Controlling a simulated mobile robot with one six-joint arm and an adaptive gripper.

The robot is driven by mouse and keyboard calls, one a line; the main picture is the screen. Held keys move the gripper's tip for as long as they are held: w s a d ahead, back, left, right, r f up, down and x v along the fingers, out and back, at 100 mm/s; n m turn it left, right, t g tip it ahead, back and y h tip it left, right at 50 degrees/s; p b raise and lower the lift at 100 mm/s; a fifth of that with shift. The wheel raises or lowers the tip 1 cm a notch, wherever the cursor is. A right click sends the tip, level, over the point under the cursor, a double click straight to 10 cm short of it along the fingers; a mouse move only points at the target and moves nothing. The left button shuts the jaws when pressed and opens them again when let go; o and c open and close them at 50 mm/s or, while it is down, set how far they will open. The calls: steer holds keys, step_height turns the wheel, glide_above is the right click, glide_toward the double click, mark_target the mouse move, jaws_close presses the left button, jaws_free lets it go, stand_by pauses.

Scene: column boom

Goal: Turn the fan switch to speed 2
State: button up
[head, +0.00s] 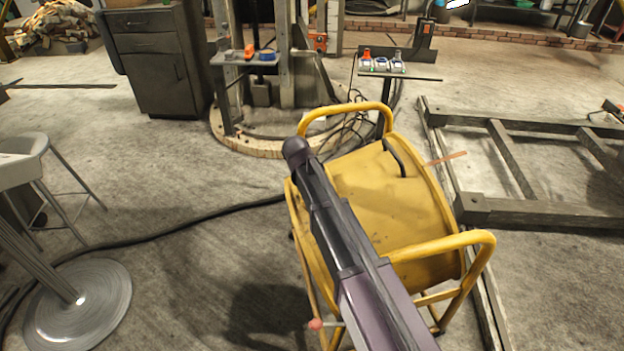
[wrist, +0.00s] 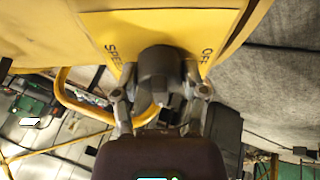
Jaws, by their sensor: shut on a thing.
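The fan is a large yellow drum (head: 375,195) in a yellow tube frame, standing on the floor in the head view. My arm crosses in front of it, and my gripper and the switch do not show there. In the wrist view the switch is a dark grey knob (wrist: 157,62) on the fan's yellow panel (wrist: 165,22). The panel carries partly covered "SPEED" lettering on the left and "OFF" on the right. My gripper (wrist: 158,84) has one finger on each side of the knob and is shut on it. The knob's pointer setting cannot be read.
A black cable (head: 180,232) runs over the floor left of the fan. A stool (head: 40,165) and a round metal base (head: 78,305) stand at left. A dark frame (head: 540,165) lies at right. Behind the fan stands a column with a round base (head: 255,140).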

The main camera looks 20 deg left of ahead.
steer(key=shift+m, duration=0.4)
steer(key=o, duration=1.2)
steer(key=shift+w, duration=0.1)
steer(key=shift+c, duration=0.2)
